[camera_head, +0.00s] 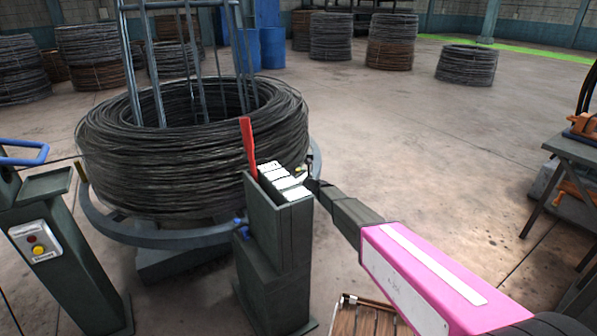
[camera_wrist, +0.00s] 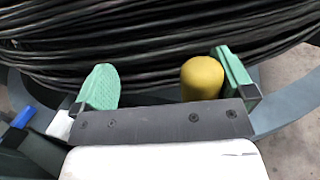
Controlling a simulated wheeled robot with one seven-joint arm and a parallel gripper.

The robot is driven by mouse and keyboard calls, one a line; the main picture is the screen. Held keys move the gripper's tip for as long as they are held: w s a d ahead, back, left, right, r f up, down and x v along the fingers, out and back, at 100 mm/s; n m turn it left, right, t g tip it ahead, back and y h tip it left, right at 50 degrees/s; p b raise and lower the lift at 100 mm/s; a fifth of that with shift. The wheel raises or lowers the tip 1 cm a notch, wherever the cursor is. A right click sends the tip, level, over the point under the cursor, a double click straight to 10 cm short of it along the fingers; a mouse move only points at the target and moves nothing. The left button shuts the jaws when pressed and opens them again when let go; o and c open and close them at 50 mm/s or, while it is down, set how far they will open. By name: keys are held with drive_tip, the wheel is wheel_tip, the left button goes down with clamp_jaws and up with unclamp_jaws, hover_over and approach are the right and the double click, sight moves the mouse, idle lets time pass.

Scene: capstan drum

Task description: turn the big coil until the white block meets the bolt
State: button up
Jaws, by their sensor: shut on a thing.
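The big coil (camera_head: 190,150) of dark wire lies on a blue-grey ring (camera_head: 150,238). My gripper (camera_head: 310,188) is at the ring's right side, beside a dark green post (camera_head: 275,245). A white block (camera_wrist: 60,126) shows left of the left finger. A blue bolt-like part (camera_wrist: 23,117) is farther left, slightly apart from it. The blue part also shows on the post (camera_head: 240,223). The white block is hard to make out in the head view.
A control stand (camera_head: 70,265) with buttons is at left. A wooden pallet (camera_head: 360,317) lies below my arm. A work table (camera_head: 570,150) is at right. The floor between is open.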

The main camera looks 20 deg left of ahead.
drive_tip(key=shift+g, duration=0.5)
drive_tip(key=s, duration=0.2)
drive_tip(key=s+a, duration=0.1)
drive_tip(key=s, duration=0.3)
drive_tip(key=shift+s+a, duration=0.25)
drive_tip(key=shift+a, duration=0.15)
drive_tip(key=shift+c, duration=0.7)
drive_tip(key=shift+s+a, duration=0.3)
drive_tip(key=shift+s, duration=0.15)
drive_tip(key=c, duration=0.7)
drive_tip(key=shift+s+a, duration=0.15)
clamp_jaws()
drive_tip(key=shift+w, duration=0.2)
drive_tip(key=o, duration=0.8)
unclamp_jaws()
drive_tip(key=shift+a+n, duration=0.2)
drive_tip(key=shift+n, duration=0.1)
drive_tip(key=shift+w, duration=0.15)
drive_tip(key=shift+d, duration=0.1)
